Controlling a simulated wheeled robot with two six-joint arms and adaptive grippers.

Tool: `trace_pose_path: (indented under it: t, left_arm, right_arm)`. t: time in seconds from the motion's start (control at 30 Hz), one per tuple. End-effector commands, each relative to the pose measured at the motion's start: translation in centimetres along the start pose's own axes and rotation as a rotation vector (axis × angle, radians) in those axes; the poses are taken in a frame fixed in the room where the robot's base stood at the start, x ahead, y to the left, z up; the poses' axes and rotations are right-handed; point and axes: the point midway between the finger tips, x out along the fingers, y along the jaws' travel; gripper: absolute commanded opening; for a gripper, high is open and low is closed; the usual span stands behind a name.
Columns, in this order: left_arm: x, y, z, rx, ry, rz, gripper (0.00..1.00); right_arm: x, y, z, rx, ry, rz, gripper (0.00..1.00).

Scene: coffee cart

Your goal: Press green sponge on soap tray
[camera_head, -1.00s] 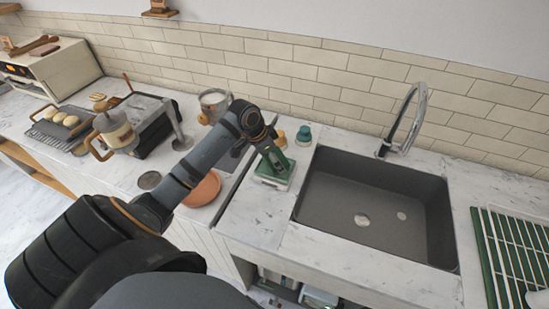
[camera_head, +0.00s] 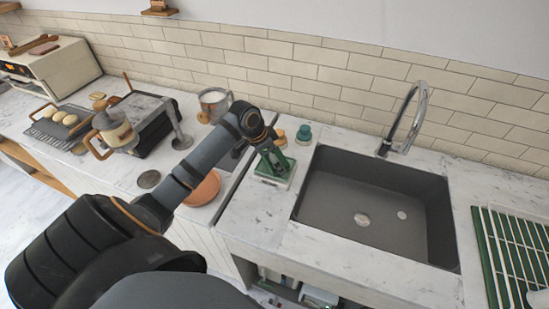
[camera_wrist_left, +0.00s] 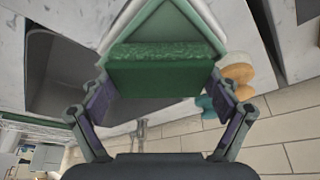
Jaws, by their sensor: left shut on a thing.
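The green sponge (camera_wrist_left: 160,77) is gripped between the two fingers of my left gripper (camera_wrist_left: 161,98), with its textured edge facing the tray. In the head view, my left gripper (camera_head: 271,156) points down over the soap tray (camera_head: 280,181), which sits on the counter just left of the sink. The tray has a pale rim and a green inside; it also shows beyond the sponge in the left wrist view (camera_wrist_left: 212,17). The sponge is at the tray, but I cannot tell how firmly they touch. My right gripper is out of view.
The sink (camera_head: 370,215) with its tall faucet (camera_head: 409,118) is right of the tray. A teal-topped item (camera_head: 304,135) and an orange-brown one (camera_head: 281,140) stand close behind the tray. A terracotta dish (camera_head: 205,190) and a metal pitcher (camera_head: 214,103) are to the left.

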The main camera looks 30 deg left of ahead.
Motion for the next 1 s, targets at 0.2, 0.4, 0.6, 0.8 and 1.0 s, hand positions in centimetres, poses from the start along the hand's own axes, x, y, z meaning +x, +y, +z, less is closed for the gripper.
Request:
trace_pose_path:
  t: [0.2, 0.4, 0.6, 0.8, 1.0]
  left_arm:
    - [0.3, 0.0, 0.1, 0.0, 0.0, 0.0, 0.63]
    - [0.5, 0.0, 0.2, 0.0, 0.0, 0.0, 0.64]
    - [0.7, 0.0, 0.3, 0.0, 0.0, 0.001, 0.64]
    - [1.0, 0.0, 0.4, 0.0, 0.0, 0.001, 0.64]
    - [1.2, 0.0, 0.5, 0.0, -0.001, 0.001, 0.64]
  right_arm:
    - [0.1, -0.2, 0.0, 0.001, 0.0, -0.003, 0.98]
    - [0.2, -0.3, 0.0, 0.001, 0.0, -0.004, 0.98]
    - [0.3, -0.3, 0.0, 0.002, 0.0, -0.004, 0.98]
    - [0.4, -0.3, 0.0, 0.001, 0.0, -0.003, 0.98]
    - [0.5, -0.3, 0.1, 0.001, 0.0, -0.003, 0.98]
